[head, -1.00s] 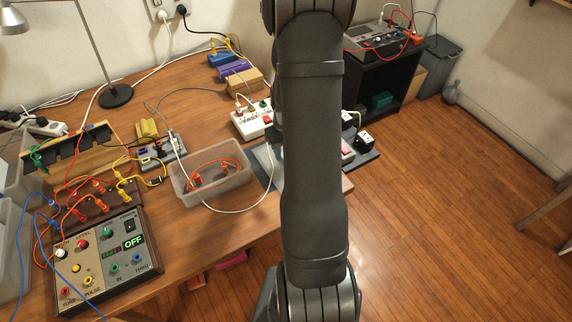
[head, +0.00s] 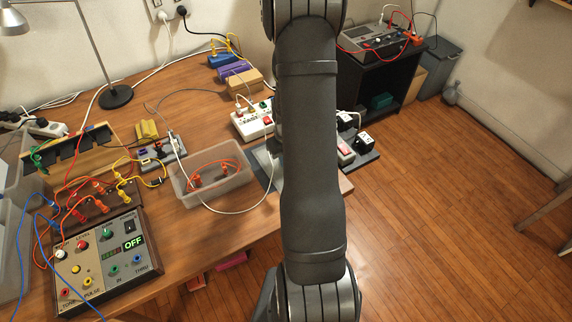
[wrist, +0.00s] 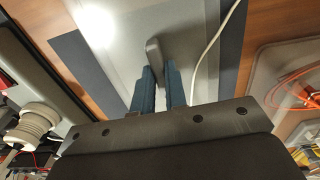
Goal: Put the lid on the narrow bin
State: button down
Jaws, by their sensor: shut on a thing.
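In the wrist view the lid (wrist: 112,48) is a pale translucent panel with a grey upright handle (wrist: 154,52), over a dark mat. My gripper (wrist: 160,76), with dark blue fingers, is shut on the handle. Whether the lid touches the mat I cannot tell. In the head view my arm hides the gripper and most of the lid. A clear open bin (head: 187,199) stands left of the arm with an orange-red cable inside; its edge also shows at the right of the wrist view (wrist: 262,72). I cannot tell whether it is the narrow one.
A white cable (head: 262,207) crosses the bin's front and runs past the lid. Power strips (head: 248,122) stand behind. A control box (head: 100,262) with many leads sits front left. Other clear bins (head: 12,215) stand at the left edge. The table edge is close in front.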

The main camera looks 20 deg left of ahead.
jog(key=shift+r, duration=0.5)
jog(key=r, duration=0.3)
jog(key=shift+d+r, duration=0.2)
jog(key=shift+r, duration=0.05)
jog(key=s+d+r, duration=0.2)
jog(key=d+r, duration=0.4)
jog(key=d, duration=0.4)
jog(key=s+a+r+n, duration=0.1)
jog(key=s+a+n, duration=0.2)
jog(key=a+n, duration=0.5)
jog(key=s+a+r+n, duration=0.2)
jog(key=s+a+n, duration=0.15)
jog(key=a, duration=0.95)
jog(key=s+a+r+n, duration=0.1)
jog(key=s+a+n, duration=0.1)
jog(key=a+n, duration=0.6)
notch_tip(320, 180, down, 6)
jog(key=a+m, duration=0.2)
jog(key=shift+s+a, duration=0.3)
